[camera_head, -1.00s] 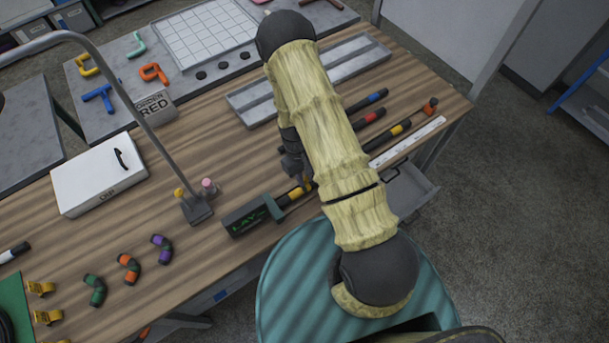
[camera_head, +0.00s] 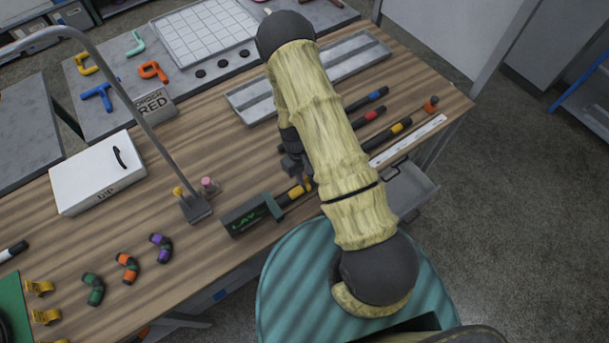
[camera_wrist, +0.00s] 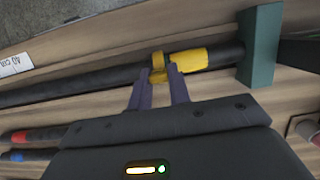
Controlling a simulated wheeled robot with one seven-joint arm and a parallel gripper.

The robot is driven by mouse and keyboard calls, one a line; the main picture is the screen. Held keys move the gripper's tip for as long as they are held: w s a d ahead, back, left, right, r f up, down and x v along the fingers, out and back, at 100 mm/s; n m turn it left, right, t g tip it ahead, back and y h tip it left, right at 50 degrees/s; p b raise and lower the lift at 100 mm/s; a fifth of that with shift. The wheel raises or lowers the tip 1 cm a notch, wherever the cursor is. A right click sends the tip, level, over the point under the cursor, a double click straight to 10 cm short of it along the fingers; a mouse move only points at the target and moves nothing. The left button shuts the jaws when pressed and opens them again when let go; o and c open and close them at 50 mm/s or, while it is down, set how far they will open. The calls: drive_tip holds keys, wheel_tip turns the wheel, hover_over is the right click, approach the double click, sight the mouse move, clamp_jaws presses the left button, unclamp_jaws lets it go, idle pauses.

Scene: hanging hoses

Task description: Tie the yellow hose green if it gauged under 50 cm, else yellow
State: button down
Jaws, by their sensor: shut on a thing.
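The yellow hose is a long black hose (camera_wrist: 60,88) with a yellow band (camera_wrist: 195,60), and its near end lies at the teal bracket (camera_wrist: 260,45) of the LAY block (camera_head: 245,217). My gripper (camera_wrist: 160,72) is shut on a small yellow tie (camera_wrist: 156,62) at the hose, just left of the band in the wrist view. Whether the tie closes fully around the hose I cannot tell. In the head view my arm covers part of the hose; a yellow-banded end (camera_head: 400,127) shows beyond it. More yellow ties (camera_head: 40,288) lie at the left.
A white ruler strip (camera_head: 408,141) runs along the table edge. Blue-banded (camera_head: 374,95) and red-banded (camera_head: 369,117) hoses lie behind. A bent metal stand (camera_head: 160,145), a white DIP box (camera_head: 97,175), an ORDER RED sign (camera_head: 153,103) and several coloured curved pieces (camera_head: 128,268) stand left.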

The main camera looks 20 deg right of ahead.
drive_tip(key=shift+f+b, duration=0.45)
drive_tip(key=shift+f, duration=0.1)
idle(0.4)
drive_tip(key=c, duration=1.2)
unclamp_jaws()
drive_tip(key=shift+c, duration=0.2)
drive_tip(key=b+v, duration=0.4)
drive_tip(key=v, duration=1.3)
drive_tip(key=shift+w+r, duration=0.2)
